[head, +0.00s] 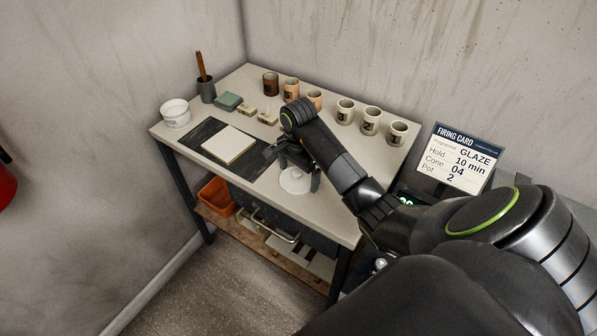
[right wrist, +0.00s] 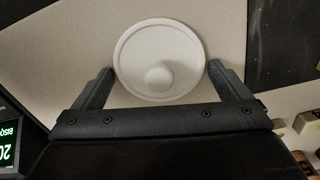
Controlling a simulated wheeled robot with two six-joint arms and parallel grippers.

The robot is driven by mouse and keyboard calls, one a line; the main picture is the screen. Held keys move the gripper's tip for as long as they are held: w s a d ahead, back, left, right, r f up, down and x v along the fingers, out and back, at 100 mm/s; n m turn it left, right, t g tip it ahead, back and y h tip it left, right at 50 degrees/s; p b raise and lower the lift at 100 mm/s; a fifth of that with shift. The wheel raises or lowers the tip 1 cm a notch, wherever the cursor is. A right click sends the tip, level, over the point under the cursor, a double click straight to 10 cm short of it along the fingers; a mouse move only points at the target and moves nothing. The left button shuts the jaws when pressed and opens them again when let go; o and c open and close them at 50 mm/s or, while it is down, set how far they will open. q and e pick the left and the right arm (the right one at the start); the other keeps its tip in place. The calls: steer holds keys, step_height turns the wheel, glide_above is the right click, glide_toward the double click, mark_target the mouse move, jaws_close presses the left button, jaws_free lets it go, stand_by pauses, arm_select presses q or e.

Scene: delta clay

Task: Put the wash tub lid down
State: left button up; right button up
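The wash tub lid (head: 295,181) is a round white disc with a small knob. It appears to lie flat on the table, near the front edge and right of the dark mat. In the right wrist view the lid (right wrist: 160,35) shows knob towards the camera. My right gripper (head: 293,168) is over the lid, with its fingers spread on either side. In the right wrist view the gripper (right wrist: 160,70) has slight gaps between its fingertips and the lid's rim. The white wash tub (head: 176,115) stands at the table's left corner. My left gripper is out of view.
A pale slab (head: 229,145) lies on the dark mat (head: 205,132). Several cups, including a dark one (head: 271,84), line the back edge. A brush pot (head: 206,90) and a green block (head: 228,101) stand at the back left. A firing card (head: 461,160) is at right.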

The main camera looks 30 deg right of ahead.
mark_target(298, 171)
steer(key=shift+r, duration=0.1)
steer(key=shift+r, duration=0.15)
step_height(298, 171, up, 2)
step_height(298, 171, up, 10)
steer(key=p, duration=0.9)
stand_by(0.4)
